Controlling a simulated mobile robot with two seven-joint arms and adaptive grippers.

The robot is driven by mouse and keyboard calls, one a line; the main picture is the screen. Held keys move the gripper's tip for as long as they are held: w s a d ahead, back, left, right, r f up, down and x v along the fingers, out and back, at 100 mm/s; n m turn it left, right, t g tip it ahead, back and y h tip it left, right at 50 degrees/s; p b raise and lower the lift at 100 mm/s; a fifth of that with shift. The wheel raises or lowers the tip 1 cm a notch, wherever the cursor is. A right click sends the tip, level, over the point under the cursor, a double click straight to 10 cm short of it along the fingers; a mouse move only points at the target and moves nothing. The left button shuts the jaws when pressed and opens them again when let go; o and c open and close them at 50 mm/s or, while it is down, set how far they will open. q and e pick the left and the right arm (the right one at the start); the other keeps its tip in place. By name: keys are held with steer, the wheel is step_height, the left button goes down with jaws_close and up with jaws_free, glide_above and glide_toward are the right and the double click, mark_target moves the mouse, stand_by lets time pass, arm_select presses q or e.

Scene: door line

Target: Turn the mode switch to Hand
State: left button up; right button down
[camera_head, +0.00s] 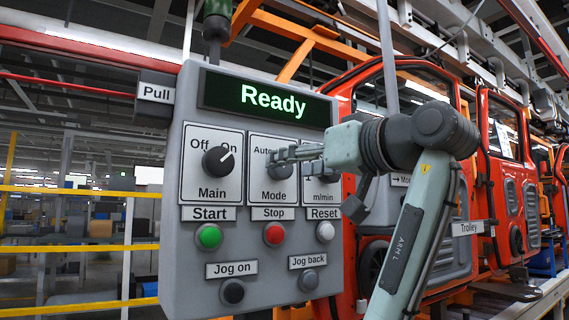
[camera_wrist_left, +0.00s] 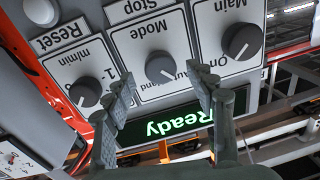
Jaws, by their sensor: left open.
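The control panel (camera_head: 182,255) faces me with a lit Ready display (camera_head: 268,97). The Mode switch (camera_head: 280,172) is a round dark knob in the middle plate, partly covered by my left gripper in the head view. The wrist view sees it upside down; there the knob (camera_wrist_left: 160,69) carries a pale mark that seems to point down right, the Auto side. The Hand label is hard to read. My left gripper (camera_head: 276,155) is open, its fingers (camera_wrist_left: 161,82) spread to either side of the knob. I cannot tell whether they touch it. My right gripper is out of view.
The Main knob (camera_head: 218,160) is left of Mode; the m/min knob (camera_wrist_left: 84,93) is on its other side. Start (camera_head: 209,237), Stop (camera_head: 274,234) and Reset (camera_head: 325,232) buttons sit below, with jog buttons lower. A Pull sign (camera_head: 156,93) is at left.

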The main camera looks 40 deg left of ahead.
mark_target(286, 167)
arm_select(q)
steer(key=shift+x, duration=1.6)
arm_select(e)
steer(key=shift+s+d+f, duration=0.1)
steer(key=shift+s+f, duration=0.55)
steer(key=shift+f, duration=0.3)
arm_select(q)
steer(key=shift+c, duration=0.6)
steer(key=c, duration=1)
steer(key=shift+c, duration=0.2)
